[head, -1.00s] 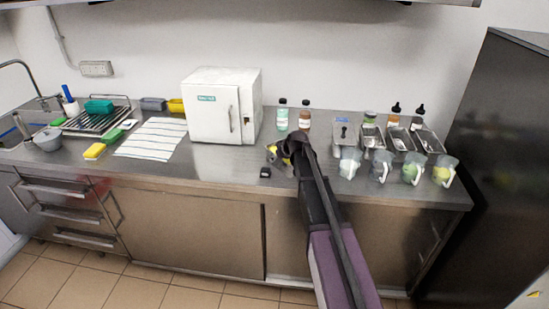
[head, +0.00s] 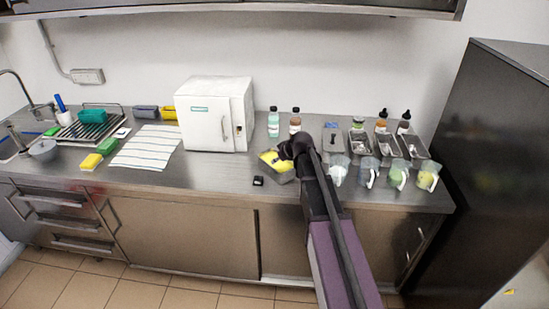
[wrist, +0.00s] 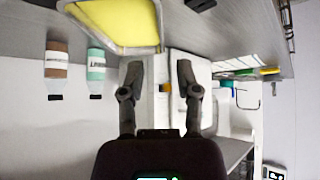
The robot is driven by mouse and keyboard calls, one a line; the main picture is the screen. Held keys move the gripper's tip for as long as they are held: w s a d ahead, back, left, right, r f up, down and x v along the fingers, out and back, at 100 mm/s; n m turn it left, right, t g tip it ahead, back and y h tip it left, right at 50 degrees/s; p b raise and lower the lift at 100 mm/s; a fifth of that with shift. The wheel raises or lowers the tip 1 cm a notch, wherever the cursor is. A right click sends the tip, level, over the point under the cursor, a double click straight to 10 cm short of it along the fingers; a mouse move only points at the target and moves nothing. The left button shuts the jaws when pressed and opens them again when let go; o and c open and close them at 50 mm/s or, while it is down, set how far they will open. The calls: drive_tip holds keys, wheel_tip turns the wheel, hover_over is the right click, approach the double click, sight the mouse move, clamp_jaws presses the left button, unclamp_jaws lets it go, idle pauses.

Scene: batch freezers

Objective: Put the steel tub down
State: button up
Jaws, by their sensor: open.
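A steel tub with yellow contents shows just left of my gripper (head: 288,150) in the head view, its grey side (head: 284,177) facing the counter's front. It appears to rest on the steel counter (head: 220,178). In the wrist view, which is turned over, the tub's rim (wrist: 140,51) is at the top, above the fingertips. My gripper (wrist: 158,72) is open, with its two dark fingers apart and nothing between them. The arm hides part of the counter beside the tub.
The white freezer (head: 210,115) stands behind left. Two bottles (head: 273,122) stand behind the tub. Several steel tubs (head: 362,142) and clear jugs (head: 369,172) are to the right. A small black object (head: 258,181) lies in front left. Counter left of it is clear.

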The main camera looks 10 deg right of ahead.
drive_tip(key=shift+s+d+r, duration=0.1)
drive_tip(key=shift+s+r, duration=0.15)
drive_tip(key=shift+r, duration=0.1)
idle(0.5)
drive_tip(key=s+a+f+m+g+h, duration=0.1)
drive_tip(key=s+f+m+g, duration=0.1)
drive_tip(key=s, duration=1.2)
drive_tip(key=s+a+f+m+g+h, duration=0.2)
drive_tip(key=s+g, duration=0.3)
drive_tip(key=s, duration=1)
drive_tip(key=shift+s+a+f+m, duration=0.2)
drive_tip(key=shift+a+m, duration=0.1)
drive_tip(key=shift+m, duration=0.4)
drive_tip(key=shift+w, duration=0.1)
